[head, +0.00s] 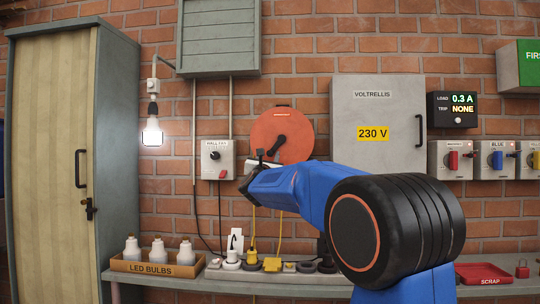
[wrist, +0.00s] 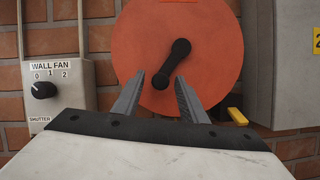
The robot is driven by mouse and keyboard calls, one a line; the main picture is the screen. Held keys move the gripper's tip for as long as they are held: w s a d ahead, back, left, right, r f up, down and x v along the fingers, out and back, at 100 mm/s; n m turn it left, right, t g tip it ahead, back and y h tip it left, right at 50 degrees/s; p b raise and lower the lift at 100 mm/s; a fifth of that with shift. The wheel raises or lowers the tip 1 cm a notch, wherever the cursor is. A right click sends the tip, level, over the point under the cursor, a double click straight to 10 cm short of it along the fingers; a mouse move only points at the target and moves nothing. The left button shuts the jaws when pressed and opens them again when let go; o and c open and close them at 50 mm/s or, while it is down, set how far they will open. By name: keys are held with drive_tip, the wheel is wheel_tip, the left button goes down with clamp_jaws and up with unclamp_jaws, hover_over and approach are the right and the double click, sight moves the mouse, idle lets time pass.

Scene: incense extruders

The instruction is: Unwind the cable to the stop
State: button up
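The orange cable reel (head: 290,128) is a round disc on the brick wall. It fills the upper middle of the wrist view (wrist: 205,45). Its black crank (wrist: 172,62) slants from a hub at upper right to a rounded knob at lower left. My gripper (wrist: 161,76) is open, with its two grey fingers below the disc's centre, one on each side of the knob. Gaps show between knob and fingers; I cannot tell their depth. In the head view my gripper (head: 262,160) is at the reel's lower left, partly hidden by my blue arm. Yellow cable (head: 281,228) hangs below the reel.
A wall fan switch box (wrist: 55,85) is close on the left. A grey 230 V cabinet (head: 372,105) stands close on the right. A yellow piece (wrist: 237,116) shows at the reel's lower right. The bench (head: 230,284) below holds bulbs, plugs and sockets.

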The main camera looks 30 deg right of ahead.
drive_tip(key=shift+x, duration=1.05)
clamp_jaws()
